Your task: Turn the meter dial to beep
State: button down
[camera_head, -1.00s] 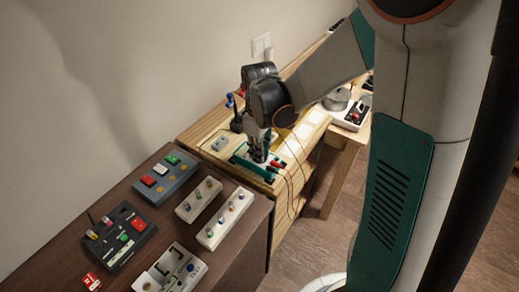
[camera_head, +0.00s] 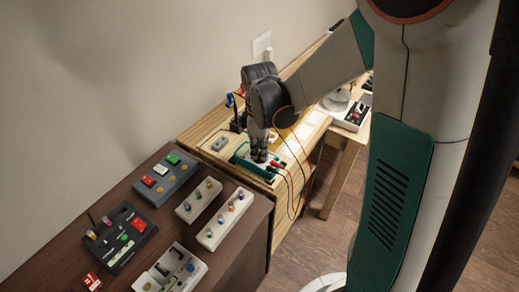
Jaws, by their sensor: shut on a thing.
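A small grey box (camera_head: 220,144) lies left of the meter. Thin cables (camera_head: 290,192) loop over the bench's front edge. A dark table (camera_head: 226,258) in front holds several button boxes and knob panels. A white device (camera_head: 352,116) stands farther back.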

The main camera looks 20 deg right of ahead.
jog(key=n, duration=0.4)
jog(key=shift+n, duration=2.3)
jog(key=c, duration=1.7)
grip_release()
jog(key=shift+r, duration=0.1)
notch_tip(320, 180, up, 12)
jog(key=shift+f, duration=0.1)
